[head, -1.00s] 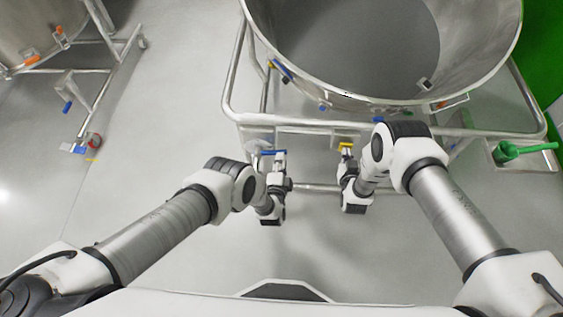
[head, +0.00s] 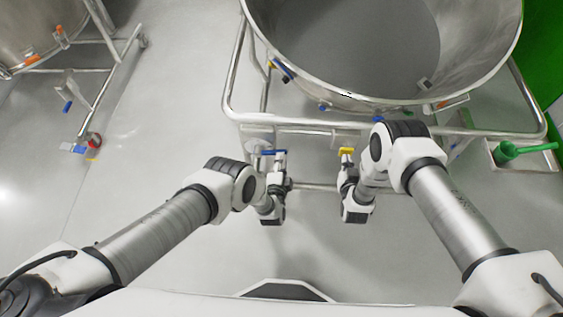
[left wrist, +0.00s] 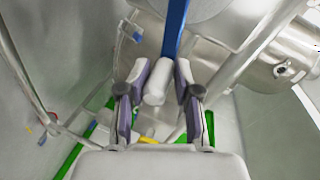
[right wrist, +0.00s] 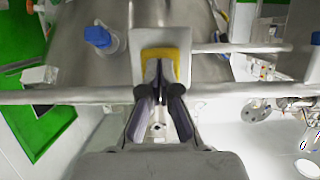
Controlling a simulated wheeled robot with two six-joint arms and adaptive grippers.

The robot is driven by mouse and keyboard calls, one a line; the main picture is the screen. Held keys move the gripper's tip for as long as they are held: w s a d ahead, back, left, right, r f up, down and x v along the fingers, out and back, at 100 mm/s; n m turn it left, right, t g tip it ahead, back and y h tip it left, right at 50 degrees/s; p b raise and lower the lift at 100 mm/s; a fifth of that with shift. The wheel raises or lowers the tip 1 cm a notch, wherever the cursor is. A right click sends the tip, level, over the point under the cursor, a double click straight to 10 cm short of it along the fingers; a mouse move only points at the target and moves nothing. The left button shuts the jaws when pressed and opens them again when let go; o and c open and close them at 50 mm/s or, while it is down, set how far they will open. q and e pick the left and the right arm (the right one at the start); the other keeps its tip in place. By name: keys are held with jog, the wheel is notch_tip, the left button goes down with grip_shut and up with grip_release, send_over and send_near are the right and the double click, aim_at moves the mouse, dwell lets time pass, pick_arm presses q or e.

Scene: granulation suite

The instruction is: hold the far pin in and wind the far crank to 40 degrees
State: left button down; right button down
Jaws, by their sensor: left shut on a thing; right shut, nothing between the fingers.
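The crank is a blue arm (left wrist: 176,28) with a pale grey grip (left wrist: 156,84) in the left wrist view. In the head view the blue arm (head: 273,152) lies beside the frame under the large steel bowl. My left gripper (head: 273,165) is shut on the grey grip, which sits between its fingers (left wrist: 160,92). My right gripper (head: 347,163) is shut and empty. Its fingertips (right wrist: 160,72) are together in front of a yellow collar (right wrist: 181,58) on a pale plate. The yellow part also shows in the head view (head: 346,151). Any pin there is hidden behind the fingertips.
The steel bowl (head: 360,45) stands in a tubular frame (head: 232,92) ahead of both arms. A blue knob (right wrist: 98,37) is left of the yellow collar. A green-handled part (head: 525,150) is at right. A second vessel (head: 28,30) stands at left. Floor between is clear.

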pick_arm(q)
jog(key=shift+w+a+r, duration=0.15)
jog(key=shift+w, duration=0.05)
pick_arm(e)
jog(key=s, duration=0.5)
jog(key=shift+s, duration=0.1)
pick_arm(q)
jog(key=c, duration=0.8)
grip_release()
pick_arm(e)
jog(key=shift+a, duration=0.1)
pick_arm(q)
jog(key=shift+s, duration=0.1)
jog(key=shift+s, duration=0.2)
jog(key=f+v, duration=0.2)
jog(key=v, duration=0.7)
jog(key=shift+s+d, duration=0.45)
